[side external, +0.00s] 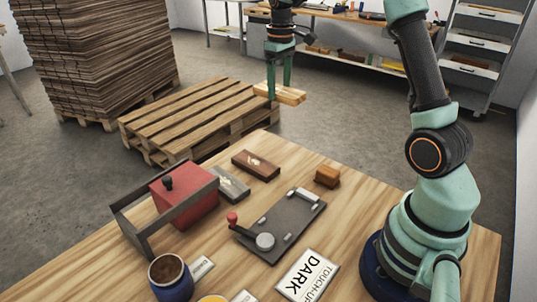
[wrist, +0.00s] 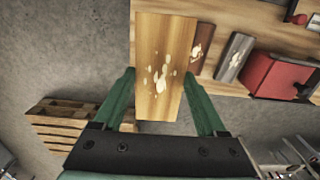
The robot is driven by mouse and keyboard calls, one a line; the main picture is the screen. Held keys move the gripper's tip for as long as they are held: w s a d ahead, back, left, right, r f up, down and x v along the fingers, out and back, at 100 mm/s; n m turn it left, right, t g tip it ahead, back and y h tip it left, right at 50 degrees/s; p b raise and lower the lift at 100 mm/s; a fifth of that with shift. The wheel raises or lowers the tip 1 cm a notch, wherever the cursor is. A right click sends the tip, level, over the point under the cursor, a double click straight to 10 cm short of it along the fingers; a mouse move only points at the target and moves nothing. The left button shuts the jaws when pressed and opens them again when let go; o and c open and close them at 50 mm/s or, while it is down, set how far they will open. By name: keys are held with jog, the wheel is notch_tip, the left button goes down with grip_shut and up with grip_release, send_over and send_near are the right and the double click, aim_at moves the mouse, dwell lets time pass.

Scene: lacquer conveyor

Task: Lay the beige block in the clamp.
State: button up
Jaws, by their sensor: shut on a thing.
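The beige block (side external: 287,95) is held in my gripper (side external: 279,88), high above the table's far edge. In the wrist view the beige block (wrist: 163,50) lies between the two green fingers of my gripper (wrist: 160,95), with pale blotches on its upper face. The clamp (side external: 284,232) appears to be the dark flat fixture on the table, with a red-knobbed lever, a round grey disc and a light bar at its far end. Its bed looks empty. My gripper is well away from it, up and beyond it.
A brown block (side external: 255,164) and a grey block (side external: 233,184) lie beside a red box (side external: 187,197) with a dark frame. A small orange-brown block (side external: 327,175) lies right of the clamp. A pallet (side external: 190,115) is behind.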

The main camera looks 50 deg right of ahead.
jog(key=s+a+r+m, duration=0.2)
jog(key=a+m, duration=0.2)
jog(key=a, duration=0.2)
jog(key=m, duration=1.4)
send_over(288, 217)
notch_tip(288, 217, down, 20)
jog(key=shift+f, duration=0.1)
jog(key=o, duration=1.4)
jog(key=shift+f, duration=0.1)
